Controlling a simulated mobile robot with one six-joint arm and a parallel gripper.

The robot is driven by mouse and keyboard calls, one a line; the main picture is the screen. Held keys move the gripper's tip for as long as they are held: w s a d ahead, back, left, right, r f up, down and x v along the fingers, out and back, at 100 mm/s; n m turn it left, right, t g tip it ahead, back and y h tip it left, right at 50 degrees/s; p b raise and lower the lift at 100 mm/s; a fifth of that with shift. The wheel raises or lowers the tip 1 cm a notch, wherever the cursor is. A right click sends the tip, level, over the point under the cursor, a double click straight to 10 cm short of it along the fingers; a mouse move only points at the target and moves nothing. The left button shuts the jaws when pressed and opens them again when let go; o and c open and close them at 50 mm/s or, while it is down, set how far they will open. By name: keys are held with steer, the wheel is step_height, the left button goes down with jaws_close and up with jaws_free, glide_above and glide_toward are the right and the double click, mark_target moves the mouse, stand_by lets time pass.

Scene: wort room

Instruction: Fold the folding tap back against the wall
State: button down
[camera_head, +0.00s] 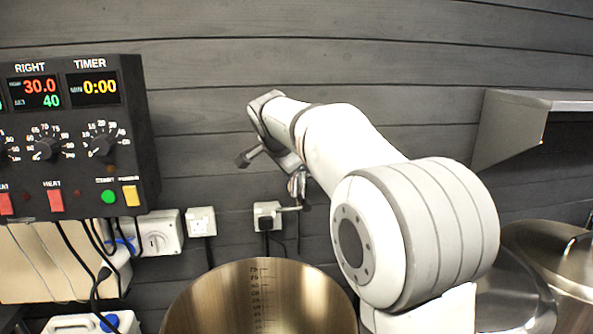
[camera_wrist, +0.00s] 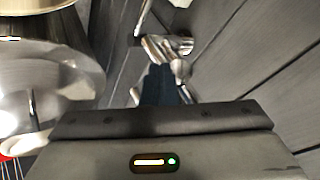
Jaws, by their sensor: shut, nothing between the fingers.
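The folding tap (camera_head: 297,184) is a small chrome fitting by the grey plank wall, above the back rim of the middle pot in the head view. My arm hides part of it. In the wrist view the chrome tap (camera_wrist: 160,47) lies just beyond my fingertips, close to the wall. My gripper (camera_wrist: 166,72) shows there as dark fingers, shut and empty. Its tips are at or very near the tap; I cannot tell whether they touch. In the head view the fingers are too small and covered to make out.
A steel pot (camera_head: 262,290) with a scale stands below the tap. Further steel vessels (camera_head: 560,255) stand at the right, under a metal shelf (camera_head: 510,125). A control box (camera_head: 75,140) hangs at the left. Sockets (camera_head: 200,221) and cables are on the wall.

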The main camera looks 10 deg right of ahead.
steer(key=w+a+m+p, duration=0.1)
steer(key=w+a+p, duration=0.1)
steer(key=w, duration=0.7)
steer(key=shift+w+a+h+p, duration=0.25)
steer(key=shift+a+h+p, duration=0.15)
steer(key=shift+p, duration=0.25)
steer(key=shift+r, duration=0.15)
steer(key=shift+d, duration=0.1)
